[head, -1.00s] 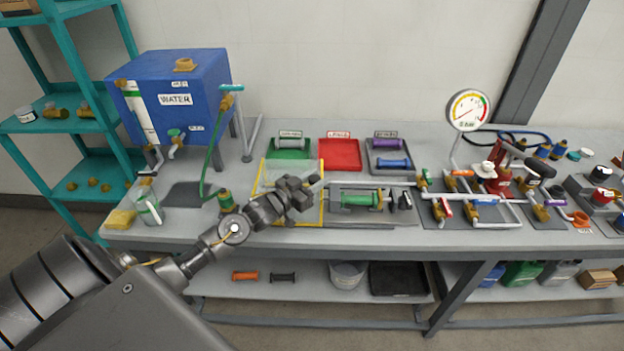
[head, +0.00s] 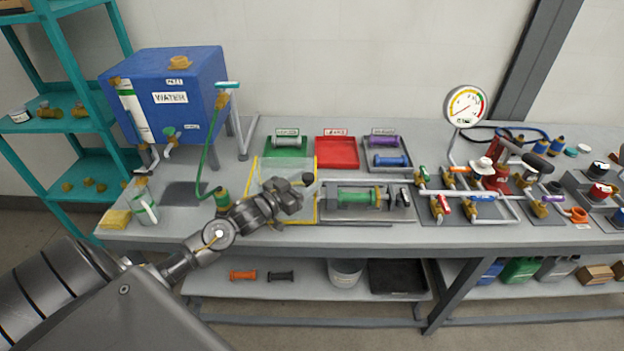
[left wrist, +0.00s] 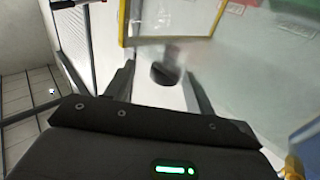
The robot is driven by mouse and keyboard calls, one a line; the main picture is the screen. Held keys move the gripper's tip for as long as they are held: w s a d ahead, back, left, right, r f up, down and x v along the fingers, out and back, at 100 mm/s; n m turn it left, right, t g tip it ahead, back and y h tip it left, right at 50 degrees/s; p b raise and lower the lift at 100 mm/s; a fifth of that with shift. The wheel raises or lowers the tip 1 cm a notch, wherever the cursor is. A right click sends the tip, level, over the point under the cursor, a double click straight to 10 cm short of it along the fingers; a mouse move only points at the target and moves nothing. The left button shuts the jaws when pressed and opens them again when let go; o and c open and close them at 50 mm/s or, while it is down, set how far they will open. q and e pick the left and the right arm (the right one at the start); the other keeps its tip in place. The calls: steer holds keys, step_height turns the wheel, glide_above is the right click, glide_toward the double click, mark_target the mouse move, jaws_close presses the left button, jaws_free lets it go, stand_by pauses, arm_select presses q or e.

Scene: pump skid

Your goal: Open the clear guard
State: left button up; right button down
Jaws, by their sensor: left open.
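The clear guard (head: 285,170), a see-through panel with yellow edging, extends to the left of the fixture with the green cylinder (head: 355,197). It does not cover the cylinder; its exact tilt is hard to tell. The guard also shows in the left wrist view (left wrist: 205,52). A dark round knob (head: 308,179) shows at its right side, just beyond my left gripper (head: 298,190). In the left wrist view, the knob (left wrist: 163,73) appears between the open fingers, ahead of them. My left gripper holds nothing. My right gripper is out of view.
The blue water tank (head: 170,98) and its green hose (head: 207,160) stand left of the guard. Green, red (head: 337,152) and grey trays lie behind. Valves and pipes (head: 470,205) and a pressure gauge (head: 465,105) are to the right.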

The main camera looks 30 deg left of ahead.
arm_select(q)
steer(key=b+v, duration=0.1)
steer(key=v, duration=0.7)
steer(key=shift+b, duration=0.35)
steer(key=shift+w, duration=0.1)
